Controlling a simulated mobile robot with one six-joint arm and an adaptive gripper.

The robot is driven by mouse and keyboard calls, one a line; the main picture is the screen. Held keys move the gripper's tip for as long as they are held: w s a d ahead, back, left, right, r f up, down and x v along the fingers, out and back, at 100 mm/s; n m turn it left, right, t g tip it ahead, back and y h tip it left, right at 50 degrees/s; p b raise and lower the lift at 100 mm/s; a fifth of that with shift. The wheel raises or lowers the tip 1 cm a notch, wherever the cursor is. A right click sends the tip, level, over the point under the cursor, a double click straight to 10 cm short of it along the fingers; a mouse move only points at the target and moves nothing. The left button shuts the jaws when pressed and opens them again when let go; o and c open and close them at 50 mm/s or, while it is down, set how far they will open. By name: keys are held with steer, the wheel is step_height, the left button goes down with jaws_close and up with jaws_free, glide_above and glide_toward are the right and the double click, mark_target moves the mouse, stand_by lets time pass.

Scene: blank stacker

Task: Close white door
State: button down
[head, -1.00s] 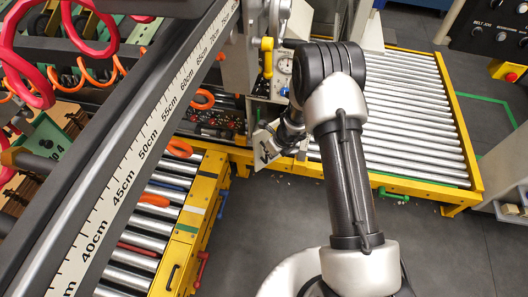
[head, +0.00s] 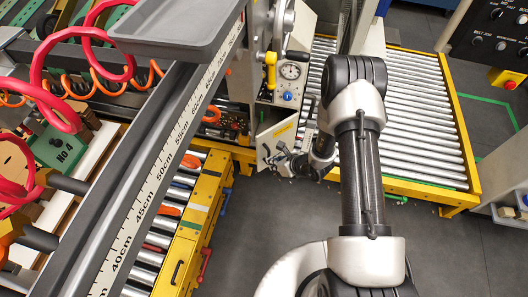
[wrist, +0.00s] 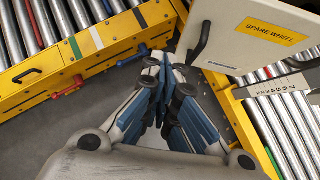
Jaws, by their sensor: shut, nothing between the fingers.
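The white door (head: 268,137) with a yellow label hangs open below the gauge panel in the head view. In the wrist view the white door (wrist: 225,48) fills the upper right, with a "SPARE WHEEL" label and a black handle (wrist: 199,43). My gripper (wrist: 170,62) is shut and empty, its blue-grey fingertips just left of and below the handle. I cannot tell whether they touch the door. In the head view my gripper (head: 272,160) is small, at the door's lower part and partly hidden by my wrist.
Yellow-framed roller conveyors lie to the left (head: 180,235) and the right (head: 415,120). A gauge panel (head: 290,80) stands above the door. A grey tray (head: 170,25) and a ruler-marked rail (head: 165,165) cross the left. Grey floor (head: 275,220) is clear between the conveyors.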

steer(key=d+f+t, duration=0.1)
steer(key=d, duration=0.1)
steer(key=h+b, duration=0.1)
steer(key=b, duration=0.2)
glide_toward(258, 152)
step_height(258, 152, down, 4)
steer(key=s, duration=0.1)
steer(key=w, duration=0.1)
steer(key=w+a, duration=0.1)
steer(key=w+b, duration=0.1)
steer(key=shift+w+a+r, duration=0.1)
steer(key=shift+w+a, duration=0.05)
steer(key=shift+a, duration=0.2)
